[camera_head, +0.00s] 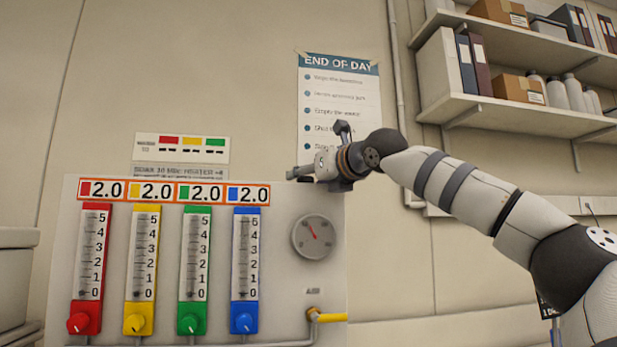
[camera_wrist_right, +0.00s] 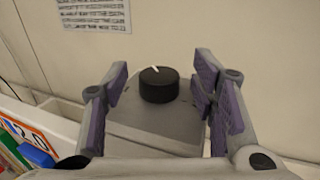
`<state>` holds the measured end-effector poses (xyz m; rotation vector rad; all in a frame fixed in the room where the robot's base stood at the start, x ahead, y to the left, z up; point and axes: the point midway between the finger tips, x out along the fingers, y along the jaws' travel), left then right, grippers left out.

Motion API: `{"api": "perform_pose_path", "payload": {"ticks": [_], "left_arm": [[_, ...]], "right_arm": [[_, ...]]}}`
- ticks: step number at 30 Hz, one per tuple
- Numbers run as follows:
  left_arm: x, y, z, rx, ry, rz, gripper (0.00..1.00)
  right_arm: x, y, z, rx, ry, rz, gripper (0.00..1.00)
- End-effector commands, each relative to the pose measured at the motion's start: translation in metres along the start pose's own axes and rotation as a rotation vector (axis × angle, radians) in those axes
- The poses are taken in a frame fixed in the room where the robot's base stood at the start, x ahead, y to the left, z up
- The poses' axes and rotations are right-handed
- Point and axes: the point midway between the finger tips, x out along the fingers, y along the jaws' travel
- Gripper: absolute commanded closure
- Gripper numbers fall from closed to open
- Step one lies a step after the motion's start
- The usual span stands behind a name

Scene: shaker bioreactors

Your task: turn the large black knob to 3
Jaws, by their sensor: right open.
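The large black knob (camera_wrist_right: 159,88) shows in the right wrist view, on a grey surface. A white mark on its top points away from my gripper, slightly left. No numbers are readable around it. My right gripper (camera_wrist_right: 160,74) is open, with one purple-padded finger on each side of the knob. Gaps show on both sides, and I see no contact. In the head view my right gripper (camera_head: 316,160) is at the top right corner of the panel (camera_head: 277,300), and the knob cannot be made out there. My left gripper is in neither view.
The panel has red, yellow, green and blue gauges, each reading 2.0, with small coloured knobs below. A round dial (camera_head: 313,238) and a yellow pipe (camera_head: 328,317) are at its right. An "END OF DAY" poster (camera_head: 340,85) hangs behind my gripper. Shelves (camera_head: 520,115) are at upper right.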

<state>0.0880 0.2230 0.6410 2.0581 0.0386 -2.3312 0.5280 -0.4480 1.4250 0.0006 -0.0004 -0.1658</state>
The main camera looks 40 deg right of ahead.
Motion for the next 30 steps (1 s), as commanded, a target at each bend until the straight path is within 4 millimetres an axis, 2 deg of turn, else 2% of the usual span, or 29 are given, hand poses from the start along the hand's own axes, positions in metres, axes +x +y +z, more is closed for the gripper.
{"api": "perform_pose_path", "payload": {"ticks": [7,13,23,30], "left_arm": [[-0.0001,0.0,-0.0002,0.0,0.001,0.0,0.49],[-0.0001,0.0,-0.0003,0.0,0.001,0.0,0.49],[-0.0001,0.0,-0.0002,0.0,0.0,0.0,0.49],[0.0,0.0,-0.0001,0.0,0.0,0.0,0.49]], "right_arm": [[0.0009,0.0,0.0002,0.0,0.0,0.0,0.5],[0.0009,0.0001,0.0,0.0,0.0,0.0,0.95],[0.0008,0.0017,-0.0003,-0.002,0.002,-0.035,0.96],[0.0011,0.005,0.0003,-0.006,0.001,-0.18,0.96]]}}
